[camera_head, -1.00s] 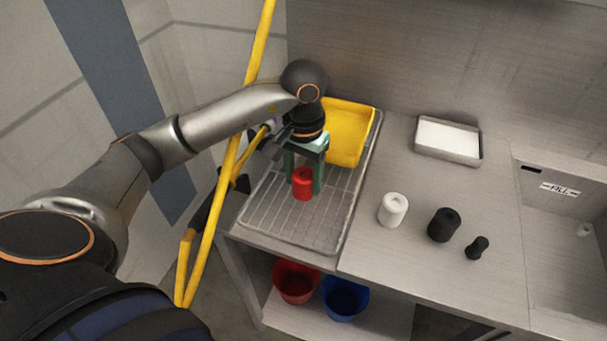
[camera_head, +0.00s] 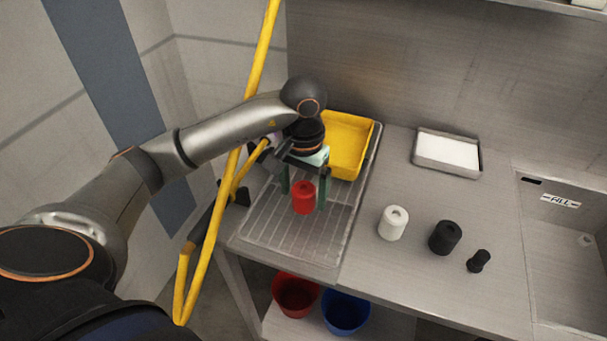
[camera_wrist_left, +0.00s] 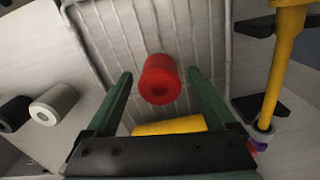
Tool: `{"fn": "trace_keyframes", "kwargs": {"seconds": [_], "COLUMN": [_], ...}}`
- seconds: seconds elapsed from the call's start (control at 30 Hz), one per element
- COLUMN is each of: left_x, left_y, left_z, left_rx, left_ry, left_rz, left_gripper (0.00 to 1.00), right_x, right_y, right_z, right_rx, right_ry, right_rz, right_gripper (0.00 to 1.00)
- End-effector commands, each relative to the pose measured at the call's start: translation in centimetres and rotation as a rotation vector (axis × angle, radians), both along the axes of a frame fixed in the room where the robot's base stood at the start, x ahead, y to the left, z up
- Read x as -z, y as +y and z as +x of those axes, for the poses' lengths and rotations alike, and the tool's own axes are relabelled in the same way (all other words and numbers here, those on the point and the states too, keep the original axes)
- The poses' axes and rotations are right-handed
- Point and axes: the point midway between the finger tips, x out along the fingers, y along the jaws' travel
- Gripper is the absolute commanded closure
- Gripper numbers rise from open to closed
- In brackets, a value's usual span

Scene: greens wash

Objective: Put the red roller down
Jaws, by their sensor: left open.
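The red roller (camera_head: 303,198) stands upright on the ribbed drain rack (camera_head: 285,238), in front of the yellow tub. It also shows in the left wrist view (camera_wrist_left: 158,80), between the two green fingers with a gap on each side. My left gripper (camera_head: 304,193) is open, its fingers pointing down around the roller without visibly touching it; it also shows in the wrist view (camera_wrist_left: 160,85). My right gripper is not in view.
A yellow tub (camera_head: 366,130) is on the rack's back. A white roller (camera_head: 393,223), a black roller (camera_head: 444,237) and a small black piece (camera_head: 479,261) stand to the right. A metal tray (camera_head: 447,151) lies behind them; a sink is at far right. A yellow pole (camera_head: 228,175) stands left.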

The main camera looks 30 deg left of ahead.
Motion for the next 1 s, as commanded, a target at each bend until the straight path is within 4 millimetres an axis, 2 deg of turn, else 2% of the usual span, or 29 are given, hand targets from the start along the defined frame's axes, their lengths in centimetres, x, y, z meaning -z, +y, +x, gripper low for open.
{"fn": "trace_keyframes", "kwargs": {"seconds": [0.17,0.4,0.6,0.8,1.0], "left_x": [-2.6,-7.4,-10.3,-11.9,-12.2], "left_y": [0.0,0.1,0.1,0.0,0.0], "left_z": [0.2,0.2,0.2,0.2,0.1], "left_rx": [0.001,0.000,-0.002,-0.001,-0.001], "left_ry": [-0.007,-0.006,-0.004,-0.002,0.001], "left_rz": [0.000,0.001,0.000,0.000,-0.001], "left_gripper": [0.11,0.11,0.11,0.11,0.11], "right_x": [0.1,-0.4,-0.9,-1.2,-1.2], "right_y": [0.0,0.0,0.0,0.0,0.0], "right_z": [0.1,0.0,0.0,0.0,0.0], "right_rx": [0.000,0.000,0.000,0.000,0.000], "right_ry": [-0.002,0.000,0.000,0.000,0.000], "right_rz": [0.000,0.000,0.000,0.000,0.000], "right_gripper": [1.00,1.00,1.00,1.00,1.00]}}
